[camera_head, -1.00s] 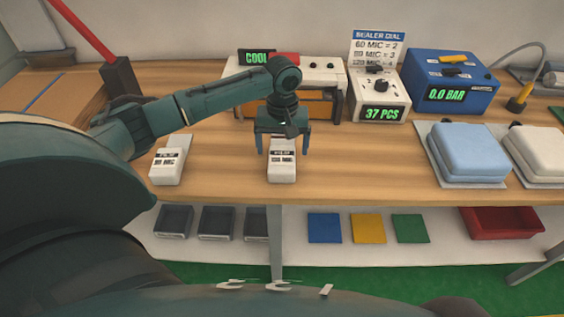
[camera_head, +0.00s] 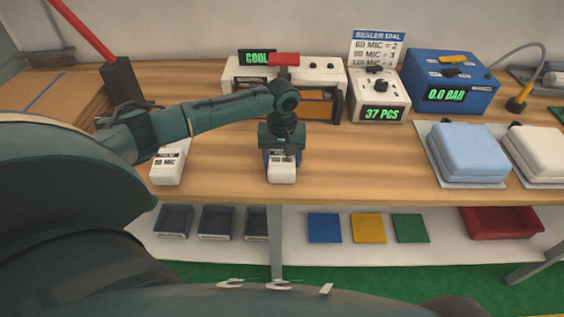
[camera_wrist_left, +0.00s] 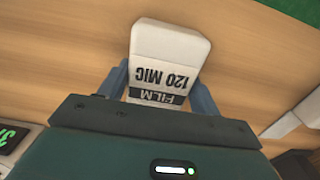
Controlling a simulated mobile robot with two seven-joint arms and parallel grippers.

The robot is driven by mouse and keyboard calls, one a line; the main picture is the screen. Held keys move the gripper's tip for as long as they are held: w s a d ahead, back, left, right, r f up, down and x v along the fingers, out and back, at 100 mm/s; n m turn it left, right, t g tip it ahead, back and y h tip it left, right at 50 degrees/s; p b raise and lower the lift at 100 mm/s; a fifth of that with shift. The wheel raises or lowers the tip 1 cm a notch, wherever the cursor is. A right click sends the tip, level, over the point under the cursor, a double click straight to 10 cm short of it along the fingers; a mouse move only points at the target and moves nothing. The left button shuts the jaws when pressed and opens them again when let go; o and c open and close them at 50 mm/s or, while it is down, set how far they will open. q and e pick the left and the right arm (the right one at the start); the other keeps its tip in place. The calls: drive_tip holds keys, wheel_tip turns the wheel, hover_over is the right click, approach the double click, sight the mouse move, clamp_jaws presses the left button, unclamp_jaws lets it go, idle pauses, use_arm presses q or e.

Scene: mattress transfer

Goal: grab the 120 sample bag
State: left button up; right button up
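The 120 sample bag (camera_head: 282,174) is a small white block with a dark "FILM" band and "120 MIC" lettering. It lies on the wooden table at the centre-left of the head view and fills the top middle of the left wrist view (camera_wrist_left: 165,55). My left gripper (camera_head: 282,158) is directly over it, pointing down. In the left wrist view its two blue fingers (camera_wrist_left: 160,85) press against both sides of the bag. The bag's far end is partly hidden under the gripper in the head view. My right gripper is not in view.
A second white sample bag (camera_head: 168,164) lies to the left, under my forearm. Behind stand the sealer (camera_head: 325,75) with a red handle, a dial box (camera_head: 380,95) and a blue pressure box (camera_head: 450,80). Blue (camera_head: 470,153) and white (camera_head: 540,150) cushions lie right; table between is clear.

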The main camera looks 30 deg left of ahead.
use_arm(q)
drive_tip(key=c, duration=0.5)
drive_tip(key=shift+r, duration=0.1)
